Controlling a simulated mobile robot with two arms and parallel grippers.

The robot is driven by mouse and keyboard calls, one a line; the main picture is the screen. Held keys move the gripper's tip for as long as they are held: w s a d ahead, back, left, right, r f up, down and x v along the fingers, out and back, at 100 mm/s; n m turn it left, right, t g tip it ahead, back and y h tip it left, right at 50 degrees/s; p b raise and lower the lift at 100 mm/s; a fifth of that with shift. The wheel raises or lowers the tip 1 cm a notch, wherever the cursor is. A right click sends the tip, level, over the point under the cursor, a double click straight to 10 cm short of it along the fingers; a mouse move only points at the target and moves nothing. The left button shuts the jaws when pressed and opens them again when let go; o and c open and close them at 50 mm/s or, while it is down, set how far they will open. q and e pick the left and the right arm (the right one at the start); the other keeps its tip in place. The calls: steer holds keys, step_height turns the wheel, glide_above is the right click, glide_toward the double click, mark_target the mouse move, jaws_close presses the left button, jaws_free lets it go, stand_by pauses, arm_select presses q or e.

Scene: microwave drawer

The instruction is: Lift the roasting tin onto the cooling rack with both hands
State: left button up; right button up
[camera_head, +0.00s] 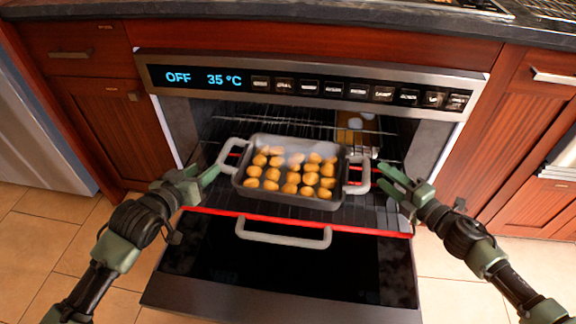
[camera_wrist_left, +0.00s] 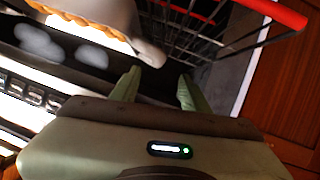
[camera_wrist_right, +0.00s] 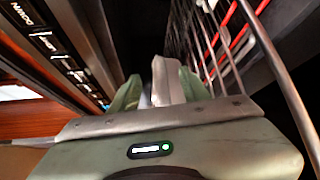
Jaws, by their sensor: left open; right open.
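The grey roasting tin (camera_head: 240,184), full of round golden potatoes, sits level on the oven rack. It has a pale loop handle at each end. My left gripper (camera_head: 206,173) is open beside the left handle (camera_head: 231,150); in the left wrist view the handle end (camera_wrist_left: 150,53) lies just beyond the fingertips, towards the left one. My right gripper (camera_head: 382,176) is open at the right handle (camera_head: 364,176); in the right wrist view this handle (camera_wrist_right: 165,82) shows between the fingers. A wire grid, perhaps the cooling rack (camera_head: 556,8), shows at the top right on the counter.
The oven rack's red front edge (camera_head: 340,227) runs below the tin. The control panel (camera_head: 310,86) overhangs the opening, reading OFF and 35 °C. The dark counter (camera_head: 300,12) is above.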

mark_target(222, 151)
steer(key=shift+s+d+r, duration=0.1)
steer(key=shift+s, duration=0.1)
arm_select(q)
steer(key=x, duration=1.2)
steer(key=shift+s+d, duration=0.1)
arm_select(e)
steer(key=x, duration=0.8)
arm_select(q)
jaws_close()
arm_select(e)
jaws_close()
arm_select(q)
steer(key=shift+a+f, duration=0.1)
steer(key=shift+a, duration=0.15)
arm_select(e)
steer(key=shift+d, duration=0.2)
arm_select(q)
steer(key=shift+r, duration=0.3)
arm_select(e)
steer(key=shift+w+r, duration=0.1)
steer(key=shift+r, duration=0.2)
